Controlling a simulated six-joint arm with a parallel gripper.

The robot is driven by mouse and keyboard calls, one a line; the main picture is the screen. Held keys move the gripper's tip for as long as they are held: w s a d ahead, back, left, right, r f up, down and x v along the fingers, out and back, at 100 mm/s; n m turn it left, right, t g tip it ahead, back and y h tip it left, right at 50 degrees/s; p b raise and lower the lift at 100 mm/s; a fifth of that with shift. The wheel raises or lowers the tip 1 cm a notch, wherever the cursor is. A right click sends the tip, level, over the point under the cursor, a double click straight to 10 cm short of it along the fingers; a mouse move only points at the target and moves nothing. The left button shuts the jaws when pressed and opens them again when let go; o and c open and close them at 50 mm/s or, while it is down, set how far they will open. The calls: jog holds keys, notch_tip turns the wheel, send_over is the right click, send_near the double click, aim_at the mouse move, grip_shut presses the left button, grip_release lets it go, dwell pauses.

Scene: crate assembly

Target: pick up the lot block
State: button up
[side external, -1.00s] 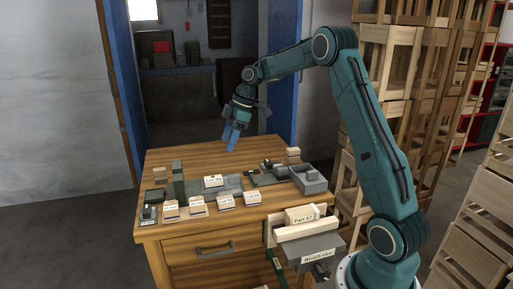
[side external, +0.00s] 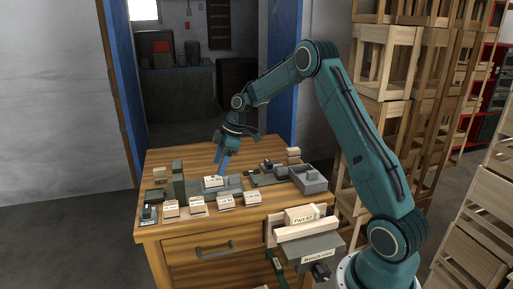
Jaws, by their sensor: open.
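The lot block (side external: 214,182) is a small pale block with a dark label reading "Lot" and a number too small to read surely. It lies on a grey plate (side external: 232,185) in the middle of the wooden bench. My gripper (side external: 221,163) has blue fingers pointing down. It is open and empty, a little above and behind the lot block, apart from it as far as this view shows. The gap between the fingers is small in this view.
Several labelled blocks (side external: 197,205) line the bench's front edge. A dark green upright block (side external: 178,180) stands left of the plate. A grey open box (side external: 309,179) lies at the right. A bench vise (side external: 313,250) holding a "Part" block (side external: 302,215) is at the front right.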

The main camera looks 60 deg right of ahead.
aim_at(215, 178)
jog(key=shift+f, duration=0.1)
jog(key=shift+d+x, duration=0.1)
jog(key=shift+x, duration=1.15)
jog(key=shift+d+x, duration=0.15)
jog(key=shift+x, duration=1.1)
jog(key=shift+s+f, duration=0.1)
jog(key=shift+c, duration=0.2)
jog(key=c, duration=1)
